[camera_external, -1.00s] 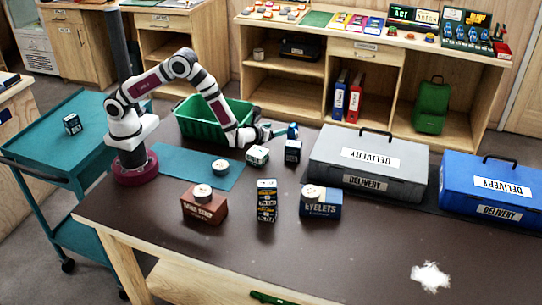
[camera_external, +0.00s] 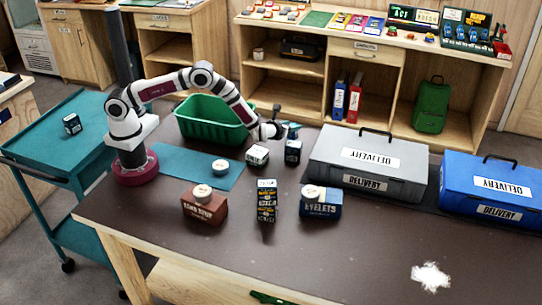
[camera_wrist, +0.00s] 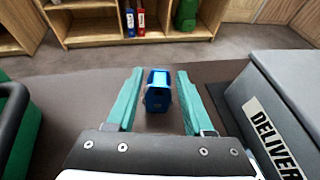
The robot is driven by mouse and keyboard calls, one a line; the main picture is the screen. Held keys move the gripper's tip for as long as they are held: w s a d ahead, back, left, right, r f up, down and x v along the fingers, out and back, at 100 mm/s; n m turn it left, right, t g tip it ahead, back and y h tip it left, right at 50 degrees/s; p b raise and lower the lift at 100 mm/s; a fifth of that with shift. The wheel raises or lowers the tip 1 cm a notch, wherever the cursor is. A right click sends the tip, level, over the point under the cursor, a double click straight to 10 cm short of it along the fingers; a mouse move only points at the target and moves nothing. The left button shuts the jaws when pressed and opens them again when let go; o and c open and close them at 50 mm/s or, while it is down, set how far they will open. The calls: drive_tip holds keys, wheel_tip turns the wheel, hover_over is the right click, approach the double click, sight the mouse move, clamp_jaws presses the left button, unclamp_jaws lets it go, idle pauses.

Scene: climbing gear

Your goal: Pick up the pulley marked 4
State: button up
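A small blue block-like item (camera_wrist: 157,92), likely the pulley, stands on the dark table in the wrist view. No number can be read on it. My gripper (camera_wrist: 160,90) has two teal fingers spread wide, one to the left and one to the right of the blue item, with gaps on both sides. Whether the fingertips reach around it or stop short of it is hard to tell. In the external view my gripper (camera_external: 287,130) is over the table's far side and largely hides the blue item.
A green bin (camera_external: 205,122) stands left of my gripper. A grey delivery case (camera_external: 330,150) is close on the right. Several boxes stand nearer; the front right table is mostly clear.

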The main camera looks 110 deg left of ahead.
clamp_jaws()
